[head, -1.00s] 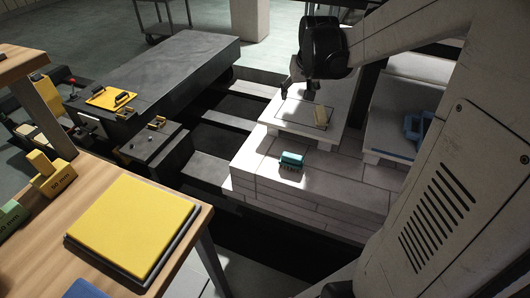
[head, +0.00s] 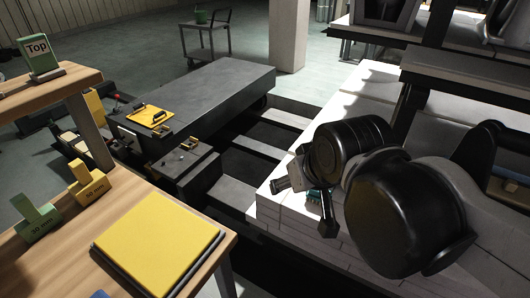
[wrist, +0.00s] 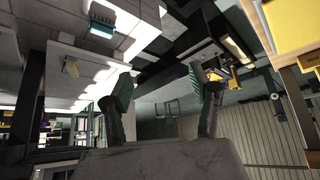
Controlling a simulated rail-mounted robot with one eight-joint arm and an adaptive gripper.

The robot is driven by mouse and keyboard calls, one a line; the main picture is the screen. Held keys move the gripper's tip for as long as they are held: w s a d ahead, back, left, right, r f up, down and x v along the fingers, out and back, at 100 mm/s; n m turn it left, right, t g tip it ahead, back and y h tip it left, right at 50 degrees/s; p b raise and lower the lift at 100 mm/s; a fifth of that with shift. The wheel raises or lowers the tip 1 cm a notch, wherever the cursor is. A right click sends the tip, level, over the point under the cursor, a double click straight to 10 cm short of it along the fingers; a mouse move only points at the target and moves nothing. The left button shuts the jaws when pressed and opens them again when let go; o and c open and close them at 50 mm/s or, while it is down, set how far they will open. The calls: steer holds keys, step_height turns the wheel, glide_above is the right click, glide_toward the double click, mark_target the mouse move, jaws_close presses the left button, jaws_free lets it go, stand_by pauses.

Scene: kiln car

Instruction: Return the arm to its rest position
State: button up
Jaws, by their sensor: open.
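My gripper (wrist: 163,90) is open and empty in the wrist view, with its two dark fingers spread apart and nothing between them. In the head view my arm is folded in front of the pale brick deck, and the gripper end (head: 302,196) hangs at the left of the dark round joints. A teal block (wrist: 102,26) rests on the pale deck, apart from the fingers in the wrist view. In the head view, what seems to be this block is mostly hidden behind my gripper. A small cream block (wrist: 71,67) lies on a pale slab.
A wooden table (head: 70,250) with a yellow pad (head: 158,243), a yellow block (head: 88,187) and a green block (head: 38,220) stands at left. A dark slab (head: 215,88) lies behind it. Dark shelving with pale shelves (head: 470,90) rises at right. Floor is open at the back.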

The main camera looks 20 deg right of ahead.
steer(key=shift+s+a+f, duration=0.25)
steer(key=shift+s+a, duration=0.1)
steer(key=shift+s, duration=0.2)
steer(key=shift+r, duration=0.1)
step_height(320, 180, up, 6)
steer(key=p, duration=0.6)
steer(key=shift+r+p, duration=0.2)
steer(key=shift+p, duration=0.1)
